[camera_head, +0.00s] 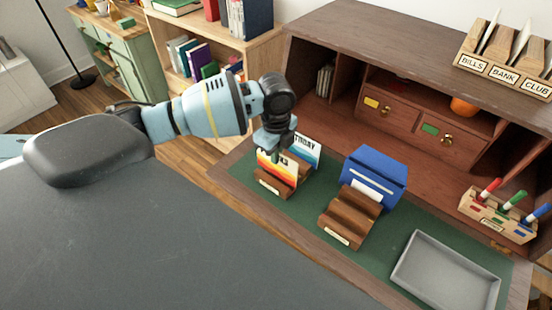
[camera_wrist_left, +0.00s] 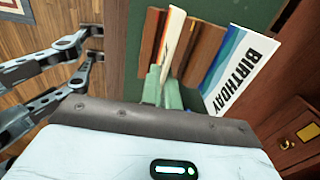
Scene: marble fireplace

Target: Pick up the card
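A card with red, orange and yellow bands (camera_head: 284,172) stands upright in a small wooden holder (camera_head: 272,186). Its thin edge shows in the left wrist view (camera_wrist_left: 175,36). A blue and white birthday card (camera_head: 304,150) stands just behind it and shows its lettering in the left wrist view (camera_wrist_left: 236,76). My left gripper (camera_head: 276,147) is at the top of the banded card. In the left wrist view its two green fingers (camera_wrist_left: 162,80) are close together, one on each side of that card's edge. The fingers' contact is partly hidden.
A grey tray (camera_head: 449,279) and a marker holder (camera_head: 496,215) are further right. The desk's drawers (camera_head: 386,103) are behind.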

